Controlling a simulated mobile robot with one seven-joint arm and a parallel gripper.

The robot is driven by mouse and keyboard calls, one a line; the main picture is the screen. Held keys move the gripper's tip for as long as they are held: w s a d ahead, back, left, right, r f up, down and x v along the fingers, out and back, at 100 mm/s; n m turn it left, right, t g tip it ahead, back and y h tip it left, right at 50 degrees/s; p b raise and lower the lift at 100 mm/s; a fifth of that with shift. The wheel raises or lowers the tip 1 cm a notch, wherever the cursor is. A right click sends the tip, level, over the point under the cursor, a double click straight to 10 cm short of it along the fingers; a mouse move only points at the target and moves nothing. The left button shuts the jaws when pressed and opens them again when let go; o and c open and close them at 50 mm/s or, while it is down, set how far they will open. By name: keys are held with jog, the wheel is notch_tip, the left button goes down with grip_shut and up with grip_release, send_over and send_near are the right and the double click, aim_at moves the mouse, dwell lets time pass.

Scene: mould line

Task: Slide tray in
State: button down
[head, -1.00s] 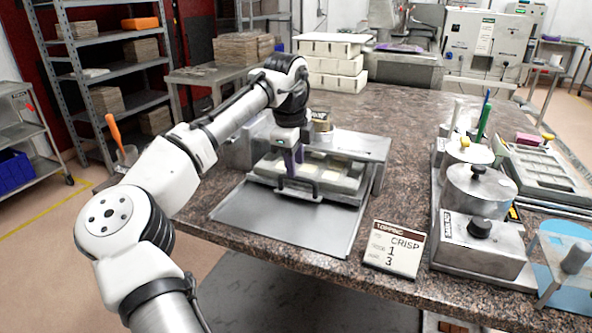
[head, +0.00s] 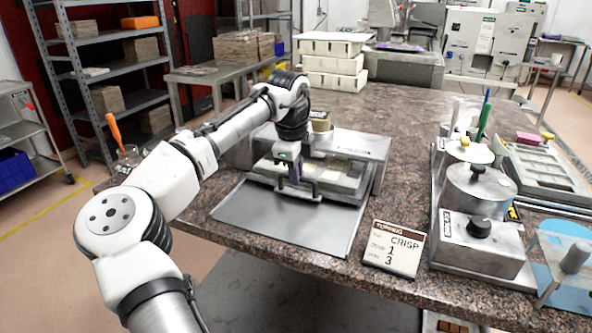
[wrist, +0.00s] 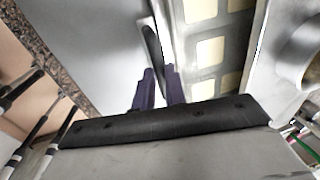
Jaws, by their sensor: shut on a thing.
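The tray (head: 344,187) is a grey metal mould tray with pale filled cells, and the wrist view shows those cells close up (wrist: 212,56). It sits partly under the metal housing (head: 352,143), with its front part sticking out over a flat metal plate (head: 285,222). A dark bar handle (head: 305,196) stands on the tray's front edge, also in the wrist view (wrist: 153,50). My gripper (head: 294,178) reaches down from above, and its purple fingers (wrist: 159,78) are shut on the handle. The tray's rear is hidden under the housing.
Metal canisters (head: 480,190) and pens stand further right. White stacked boxes (head: 335,65) are at the back. The stone counter between housing and canisters is clear.

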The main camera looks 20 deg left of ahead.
jog(key=shift+w+r+p, duration=0.3)
jog(key=shift+w+p, duration=0.05)
jog(key=shift+p, duration=0.25)
jog(key=w+p, duration=0.3)
jog(key=shift+w+r, duration=0.1)
jog(key=shift+w+f+p, duration=0.2)
jog(key=shift+w+p, duration=0.25)
jog(key=shift+p, duration=0.15)
jog(key=c, duration=1.5)
grip_release()
jog(key=shift+w+f, duration=0.1)
jog(key=shift+f, duration=0.05)
jog(key=shift+o, duration=0.2)
notch_tip(320, 180, up, 14)
jog(key=s+b, duration=0.1)
jog(key=s, duration=0.2)
jog(key=shift+f+b, duration=0.2)
jog(key=shift+b, duration=0.1)
